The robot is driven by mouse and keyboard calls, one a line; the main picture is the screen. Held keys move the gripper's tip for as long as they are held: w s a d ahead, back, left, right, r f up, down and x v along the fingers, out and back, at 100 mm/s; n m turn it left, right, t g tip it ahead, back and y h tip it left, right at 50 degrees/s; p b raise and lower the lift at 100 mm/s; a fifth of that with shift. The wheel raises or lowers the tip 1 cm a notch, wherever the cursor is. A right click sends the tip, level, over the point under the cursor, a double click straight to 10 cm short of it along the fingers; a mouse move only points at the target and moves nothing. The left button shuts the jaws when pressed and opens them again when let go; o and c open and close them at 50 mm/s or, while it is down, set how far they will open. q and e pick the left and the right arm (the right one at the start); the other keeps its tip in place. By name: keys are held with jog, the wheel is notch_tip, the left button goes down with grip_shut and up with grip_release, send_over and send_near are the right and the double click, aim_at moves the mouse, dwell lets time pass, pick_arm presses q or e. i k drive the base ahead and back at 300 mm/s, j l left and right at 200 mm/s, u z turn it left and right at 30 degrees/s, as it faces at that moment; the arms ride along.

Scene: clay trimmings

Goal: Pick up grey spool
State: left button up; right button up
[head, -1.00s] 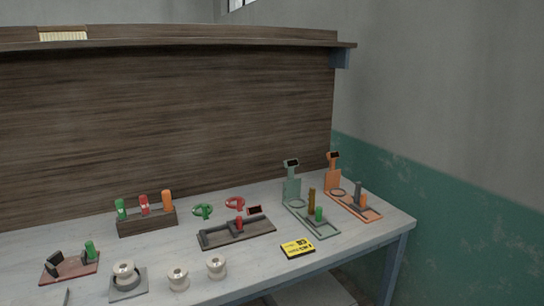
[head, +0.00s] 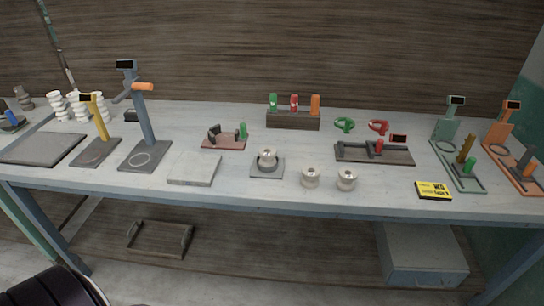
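Two pale grey-beige spools stand near the front edge of the table, a left one (head: 310,178) and a right one (head: 346,180), a small gap apart. A similar spool (head: 268,157) sits on a grey square holder (head: 265,171) just left of them. At the far left back stand several white ridged pieces (head: 78,105) and a darker grey ridged piece (head: 23,98). I cannot tell for certain which is the grey spool. Neither of my grippers is in view.
A yellow device (head: 433,190) lies right of the spools, and a dark tray (head: 375,154) lies behind. A light flat slab (head: 195,169) and a blue-grey stand (head: 146,155) are at left. Below are a lower tray (head: 160,239) and a grey box (head: 422,256).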

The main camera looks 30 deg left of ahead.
aim_at(267, 154)
jog(key=j+u, duration=0.2)
jog(key=j, duration=0.5)
jog(key=j+u, duration=0.2)
jog(key=j, duration=0.5)
jog(key=i, duration=0.05)
